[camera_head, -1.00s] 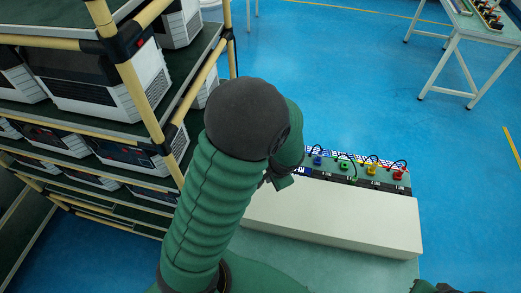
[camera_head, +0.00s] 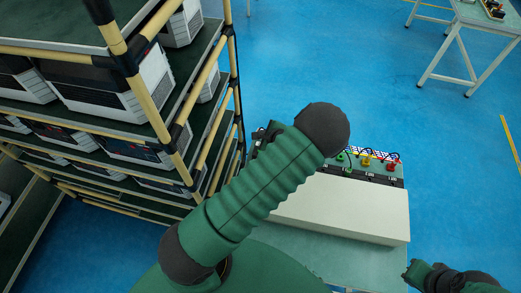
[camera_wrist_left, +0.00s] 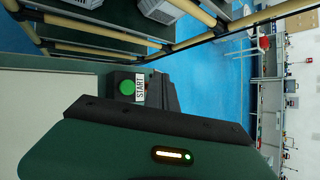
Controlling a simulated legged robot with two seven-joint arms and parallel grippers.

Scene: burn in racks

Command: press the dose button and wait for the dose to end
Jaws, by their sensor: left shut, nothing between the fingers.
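In the left wrist view a round green button (camera_wrist_left: 127,88) sits on a dark box beside a white START label (camera_wrist_left: 140,88). My left gripper (camera_wrist_left: 163,92) is dark, shut and empty, with its fingers close by the label. I cannot tell whether it touches the button. In the head view my green left arm hides the button, and only a dark bit of what seems to be the left gripper (camera_head: 262,135) shows past the arm. Part of my right arm's dark end (camera_head: 430,275) shows at the lower right; its jaws are unclear.
A long white box (camera_head: 345,208) lies on the bench, with a row of coloured plugs and cables behind it, including a red plug (camera_head: 391,166). A pipe-framed rack (camera_head: 150,95) of white-and-black units stands at left. A white table (camera_head: 465,50) stands at upper right. Blue floor is clear between.

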